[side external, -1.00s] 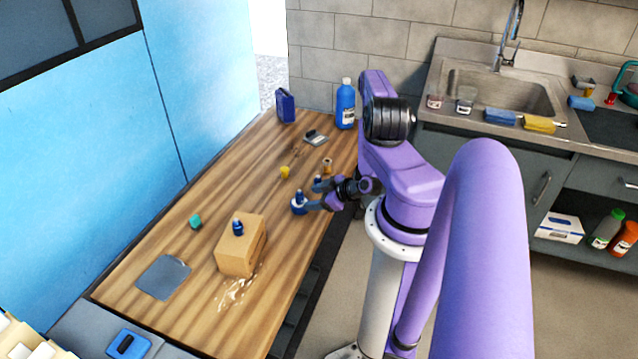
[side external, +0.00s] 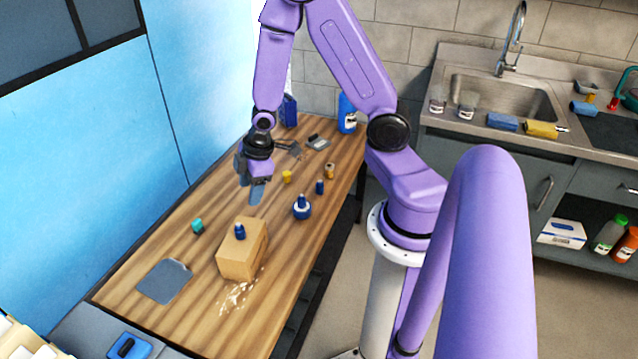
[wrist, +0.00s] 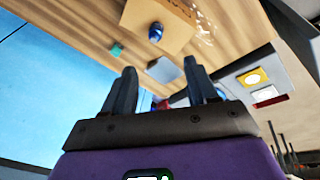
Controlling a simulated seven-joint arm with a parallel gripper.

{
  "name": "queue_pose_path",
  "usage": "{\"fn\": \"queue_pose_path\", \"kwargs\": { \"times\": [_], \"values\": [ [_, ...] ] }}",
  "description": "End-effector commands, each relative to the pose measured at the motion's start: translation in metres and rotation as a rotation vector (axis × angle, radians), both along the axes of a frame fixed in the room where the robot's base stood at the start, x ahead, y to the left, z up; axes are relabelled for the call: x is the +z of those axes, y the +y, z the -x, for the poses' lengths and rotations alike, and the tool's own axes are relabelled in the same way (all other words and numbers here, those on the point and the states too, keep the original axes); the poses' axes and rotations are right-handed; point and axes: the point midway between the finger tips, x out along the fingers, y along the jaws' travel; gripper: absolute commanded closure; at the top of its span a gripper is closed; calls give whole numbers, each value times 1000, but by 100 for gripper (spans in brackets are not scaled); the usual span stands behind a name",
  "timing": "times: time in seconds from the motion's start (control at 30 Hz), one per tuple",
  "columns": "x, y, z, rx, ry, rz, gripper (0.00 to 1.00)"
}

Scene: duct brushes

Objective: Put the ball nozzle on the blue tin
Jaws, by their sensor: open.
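The blue tin (side external: 303,212) stands on the wooden table, a low round shape with a pale band. A small dark blue piece (side external: 301,200) stands upright on top of it and looks like the ball nozzle; it is too small to make out a ball. My gripper (side external: 257,191) is above the table, left of the tin and apart from it. In the wrist view its two fingers (wrist: 162,70) are spread with nothing between them. The tin does not show in the wrist view.
A cardboard box (side external: 236,258) carries another blue piece (side external: 240,231). A small blue piece (side external: 320,187), a yellow cup (side external: 286,177) and a brown jar (side external: 329,170) stand behind the tin. A teal block (side external: 197,226) and grey sheet (side external: 164,281) lie at left.

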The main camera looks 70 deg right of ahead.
Motion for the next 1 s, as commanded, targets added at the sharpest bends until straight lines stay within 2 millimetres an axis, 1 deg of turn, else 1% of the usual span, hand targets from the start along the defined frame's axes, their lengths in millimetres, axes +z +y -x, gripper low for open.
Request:
{"fn": "queue_pose_path", "kwargs": {
  "times": [0.03,0.17,0.2,0.27,0.3,0.37,0.4,0.47,0.5,0.6,0.7,0.83,1.0],
  "values": [
    [16,18,6,24,1,7,42],
    [50,56,34,53,36,23,42],
    [60,67,45,63,47,26,42],
    [74,81,63,77,66,29,42],
    [84,89,76,89,79,30,42],
    [98,100,98,106,100,32,42],
    [106,105,113,119,116,32,42],
    [118,111,136,137,141,34,42],
    [125,113,150,151,156,36,42],
    [139,114,181,178,193,41,42],
    [148,112,202,200,223,49,42],
    [153,109,214,212,240,56,42],
    [153,109,216,213,245,58,42]
  ]
}}
